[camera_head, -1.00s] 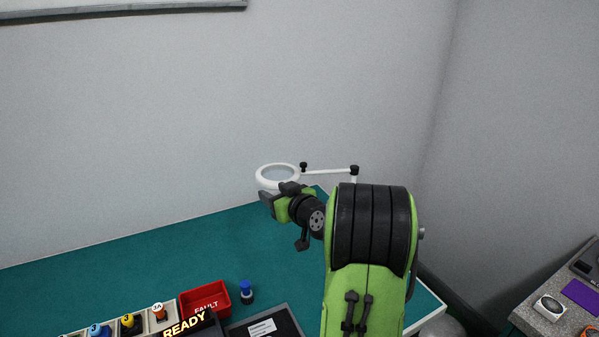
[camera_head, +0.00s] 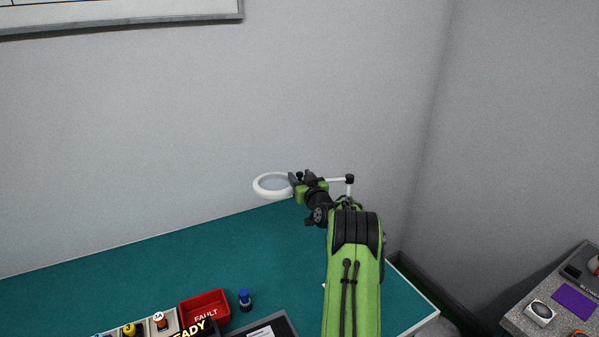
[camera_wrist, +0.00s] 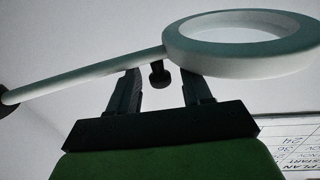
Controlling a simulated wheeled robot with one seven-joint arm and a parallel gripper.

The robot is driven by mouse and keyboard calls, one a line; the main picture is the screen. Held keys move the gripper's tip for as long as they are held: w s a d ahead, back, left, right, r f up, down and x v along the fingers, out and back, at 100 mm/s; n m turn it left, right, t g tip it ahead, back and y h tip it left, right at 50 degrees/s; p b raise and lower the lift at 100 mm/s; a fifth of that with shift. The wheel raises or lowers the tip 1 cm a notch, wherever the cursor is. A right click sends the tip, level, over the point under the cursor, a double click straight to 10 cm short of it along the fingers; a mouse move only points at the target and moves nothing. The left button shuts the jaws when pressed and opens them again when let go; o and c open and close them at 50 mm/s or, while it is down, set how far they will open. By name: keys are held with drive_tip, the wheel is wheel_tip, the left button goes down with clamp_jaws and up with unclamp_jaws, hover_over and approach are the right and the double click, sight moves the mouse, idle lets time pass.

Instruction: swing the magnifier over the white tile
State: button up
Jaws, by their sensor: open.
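The magnifier (camera_head: 260,192) is a white ring lens on a thin jointed arm, in front of the grey wall above the back of the green table. A dark knob (camera_wrist: 158,75) hangs where the ring meets the arm. My gripper (camera_head: 300,176) is open at this joint. In the wrist view my gripper (camera_wrist: 163,82) has one finger on each side of the knob, with the ring and arm passing across the fingertips. I cannot tell whether a finger touches it. The white tile is not clearly visible; only a small white edge (camera_head: 323,285) shows beside my arm.
A red FAULT bin (camera_head: 204,308), a blue-topped peg (camera_head: 245,299) and a dark case (camera_head: 262,331) stand at the front of the table (camera_head: 130,275). A grey side bench (camera_head: 525,318) stands at the right.

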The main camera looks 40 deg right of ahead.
drive_tip(key=shift+w+d, duration=0.35)
drive_tip(key=shift+w, duration=0.3)
clamp_jaws()
